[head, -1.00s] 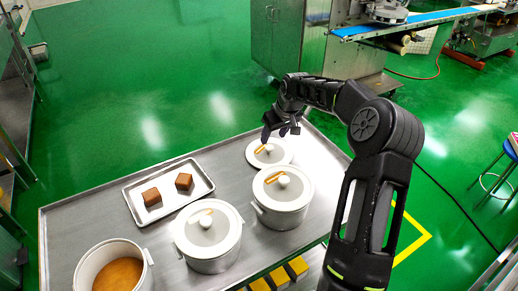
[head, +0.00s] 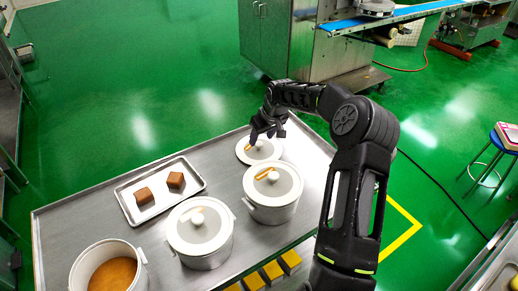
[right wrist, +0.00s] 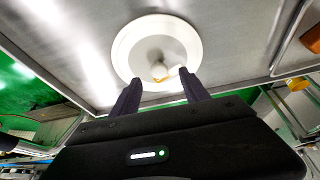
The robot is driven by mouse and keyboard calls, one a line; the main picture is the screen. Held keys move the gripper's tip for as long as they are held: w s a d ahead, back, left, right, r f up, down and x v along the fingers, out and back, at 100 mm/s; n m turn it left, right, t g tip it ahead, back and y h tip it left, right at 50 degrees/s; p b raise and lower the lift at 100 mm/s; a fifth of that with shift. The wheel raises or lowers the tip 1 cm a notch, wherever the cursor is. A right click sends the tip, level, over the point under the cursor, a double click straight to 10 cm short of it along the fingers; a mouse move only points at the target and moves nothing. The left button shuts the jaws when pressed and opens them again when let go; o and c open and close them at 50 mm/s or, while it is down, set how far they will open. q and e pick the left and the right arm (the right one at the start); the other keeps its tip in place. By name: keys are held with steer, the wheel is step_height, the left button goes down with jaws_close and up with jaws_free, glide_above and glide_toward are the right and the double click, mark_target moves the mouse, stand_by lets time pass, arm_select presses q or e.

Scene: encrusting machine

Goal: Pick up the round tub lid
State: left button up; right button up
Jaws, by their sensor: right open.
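The round tub lid (head: 265,156) is white with a greyer centre and a pale round knob. It lies flat on the steel table near its back edge, apart from the tubs. My right gripper (head: 265,136) is just above and behind the lid's knob in the head view, open and empty. In the right wrist view the lid (right wrist: 126,52) lies beyond my right gripper's two dark fingers (right wrist: 162,80), with the knob roughly in line with the gap between them. I cannot tell the exact height between fingertips and knob. My left gripper is not in view.
Two lidded white tubs (head: 272,212) (head: 200,260) stand in front of the lid. An open tub (head: 75,277) with brown filling is at front left. A tray (head: 131,211) holds two brown cubes. Yellow blocks (head: 272,272) sit at the front.

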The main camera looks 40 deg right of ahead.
mark_target(259, 143)
steer(key=p+x, duration=0.1)
steer(key=x, duration=0.3)
steer(key=shift+d, duration=0.1)
stand_by(0.4)
jaws_close()
stand_by(0.4)
